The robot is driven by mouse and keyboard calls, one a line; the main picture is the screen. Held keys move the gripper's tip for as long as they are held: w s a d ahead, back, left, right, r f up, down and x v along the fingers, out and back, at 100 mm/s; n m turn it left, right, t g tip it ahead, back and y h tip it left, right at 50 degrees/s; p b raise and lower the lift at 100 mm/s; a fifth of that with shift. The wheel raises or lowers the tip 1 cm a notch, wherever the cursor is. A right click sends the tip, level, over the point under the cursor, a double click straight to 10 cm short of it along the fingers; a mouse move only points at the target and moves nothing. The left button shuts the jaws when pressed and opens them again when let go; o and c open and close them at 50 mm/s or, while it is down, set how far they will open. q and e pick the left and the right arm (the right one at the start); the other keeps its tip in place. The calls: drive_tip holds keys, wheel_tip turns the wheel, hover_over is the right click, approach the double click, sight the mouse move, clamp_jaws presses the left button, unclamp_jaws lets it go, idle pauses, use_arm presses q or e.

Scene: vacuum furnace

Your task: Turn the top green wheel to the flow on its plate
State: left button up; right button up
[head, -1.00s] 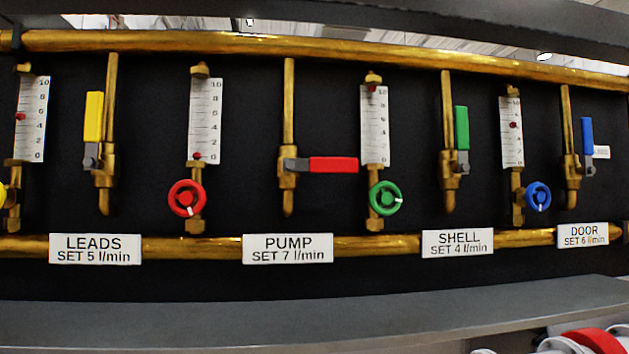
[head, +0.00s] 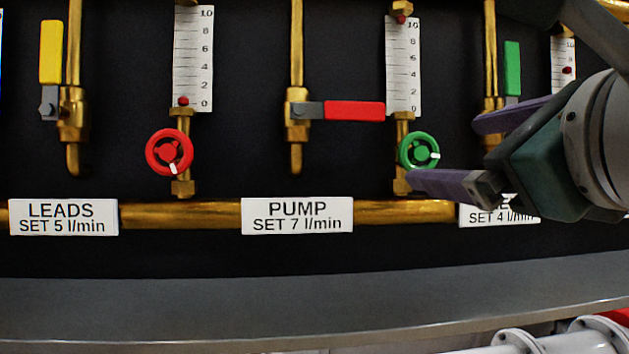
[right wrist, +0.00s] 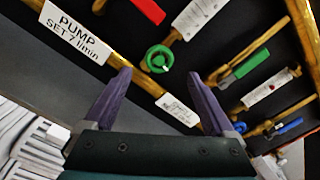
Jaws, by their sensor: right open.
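The green wheel (head: 419,151) is on a brass pipe below a white flow scale (head: 404,70). Its white mark points right. The scale's red float (head: 401,19) is at the top, about 10. The SHELL plate (head: 484,216), reading set 4 l/min, is partly hidden behind my right gripper. My right gripper (head: 445,150) is open and empty, with its lower finger near the wheel's lower right edge in the head view. In the right wrist view the green wheel (right wrist: 159,59) shows beyond and between the open fingertips, with none on it. My left gripper is not in view.
A red wheel (head: 169,152) and a horizontal red lever (head: 353,110) are to the left. A green lever (head: 512,68) stands upright behind my right gripper. A grey ledge (head: 300,300) runs below the panel. A blue lever (right wrist: 289,127) shows in the wrist view.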

sight(422, 153)
drive_tip(key=w+p, duration=0.1)
drive_tip(key=w, duration=0.2)
drive_tip(key=w+p, duration=0.1)
drive_tip(key=w, duration=0.3)
drive_tip(key=shift+a+r+p, duration=0.15)
drive_tip(key=shift+a+p, duration=0.05)
drive_tip(key=shift+p, duration=0.1)
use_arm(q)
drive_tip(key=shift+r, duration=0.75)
use_arm(e)
drive_tip(key=shift+w, duration=0.6)
drive_tip(key=c, duration=1.4)
